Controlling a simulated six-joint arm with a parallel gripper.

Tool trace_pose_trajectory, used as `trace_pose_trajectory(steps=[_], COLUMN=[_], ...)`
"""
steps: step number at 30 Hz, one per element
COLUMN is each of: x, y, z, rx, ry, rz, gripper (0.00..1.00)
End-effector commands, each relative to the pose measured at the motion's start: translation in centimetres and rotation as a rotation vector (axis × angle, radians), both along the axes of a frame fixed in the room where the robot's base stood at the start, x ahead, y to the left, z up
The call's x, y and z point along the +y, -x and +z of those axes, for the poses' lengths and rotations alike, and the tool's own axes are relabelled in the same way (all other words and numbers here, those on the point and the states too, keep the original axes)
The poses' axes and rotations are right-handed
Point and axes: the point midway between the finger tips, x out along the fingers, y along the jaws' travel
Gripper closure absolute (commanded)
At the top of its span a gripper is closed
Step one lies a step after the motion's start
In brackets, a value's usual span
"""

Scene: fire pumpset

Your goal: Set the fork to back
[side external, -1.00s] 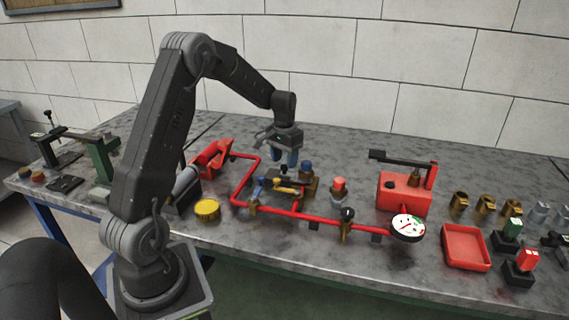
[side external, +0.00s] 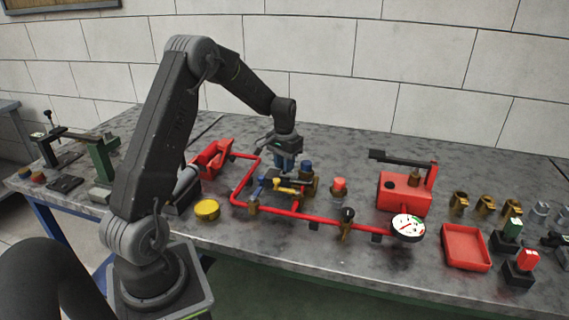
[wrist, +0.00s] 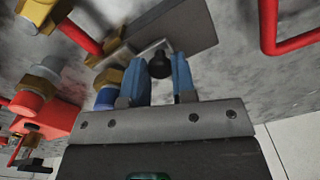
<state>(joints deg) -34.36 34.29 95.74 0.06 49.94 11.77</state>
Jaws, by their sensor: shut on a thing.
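The fork's lever shows in the wrist view as a black round knob (wrist: 159,65) on a pale metal arm, above a grey plate (wrist: 188,28). My gripper (wrist: 160,68) has its two blue fingers on either side of this knob and is shut on it. In the side view my gripper (side external: 284,162) points down at the back of the red pipe assembly. There the fingers hide the knob, and the fork's exact position cannot be told.
A red hand pump (side external: 404,193) and a red tray (side external: 465,246) stand to the right.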

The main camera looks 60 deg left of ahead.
Motion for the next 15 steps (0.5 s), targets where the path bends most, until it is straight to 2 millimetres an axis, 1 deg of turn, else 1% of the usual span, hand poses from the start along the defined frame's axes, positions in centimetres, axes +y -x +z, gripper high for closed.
trace_pose_trajectory(steps=[9,11,15], x=[0.2,0.8,2.5], y=[0.2,0.7,2.4], z=[0.1,0.1,0.1], rx=[-0.001,0.0,-0.001], ry=[0.0,0.0,0.0], rz=[0.002,0.004,0.005], gripper=[1.0,1.0,1.0])
